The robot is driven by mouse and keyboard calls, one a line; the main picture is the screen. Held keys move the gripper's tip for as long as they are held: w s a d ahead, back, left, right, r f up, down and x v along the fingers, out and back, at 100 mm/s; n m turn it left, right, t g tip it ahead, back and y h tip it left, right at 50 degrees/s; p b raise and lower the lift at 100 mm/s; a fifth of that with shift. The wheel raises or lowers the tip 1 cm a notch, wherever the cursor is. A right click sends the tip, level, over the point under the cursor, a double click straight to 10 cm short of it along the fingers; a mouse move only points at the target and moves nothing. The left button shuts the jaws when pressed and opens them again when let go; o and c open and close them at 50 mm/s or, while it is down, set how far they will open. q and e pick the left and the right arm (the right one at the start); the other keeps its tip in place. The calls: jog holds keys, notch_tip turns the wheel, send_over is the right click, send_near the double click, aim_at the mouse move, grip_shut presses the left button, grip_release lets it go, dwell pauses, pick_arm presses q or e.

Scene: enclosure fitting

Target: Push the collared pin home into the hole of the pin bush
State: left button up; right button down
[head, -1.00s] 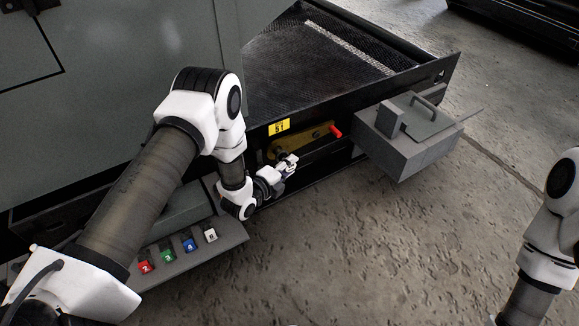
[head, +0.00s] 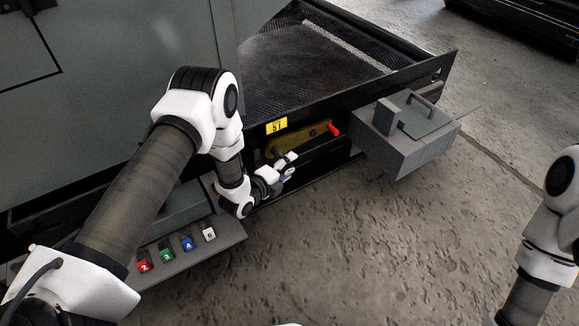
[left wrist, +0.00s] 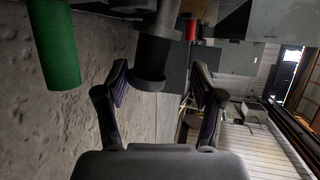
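My left gripper (head: 287,166) is low at the front of the black frame, just under a brass-coloured lever. In the left wrist view its two fingers (left wrist: 160,80) stand apart. A dark stepped cylinder with a wider collar (left wrist: 150,78) reaches down between them from above, with a gap on both sides. I cannot tell whether it is the collared pin or the pin bush. The hole is not visible. In the head view pin and bush are too small or hidden to make out. My right gripper is out of view; only its arm shows at the right edge.
The brass lever (head: 300,140) has a red handle (head: 333,129), close above the gripper. A grey box with a lid (head: 405,145) stands to the right. A ledge with numbered coloured blocks (head: 187,243) is lower left. A green cylinder (left wrist: 55,45) hangs left in the wrist view.

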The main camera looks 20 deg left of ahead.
pick_arm(q)
jog(key=shift+w+a+r+t, duration=0.3)
jog(key=shift+w+a+r, duration=0.5)
jog(key=shift+r, duration=0.2)
jog(key=s, duration=0.9)
jog(key=shift+a, duration=0.3)
jog(key=shift+r, duration=0.1)
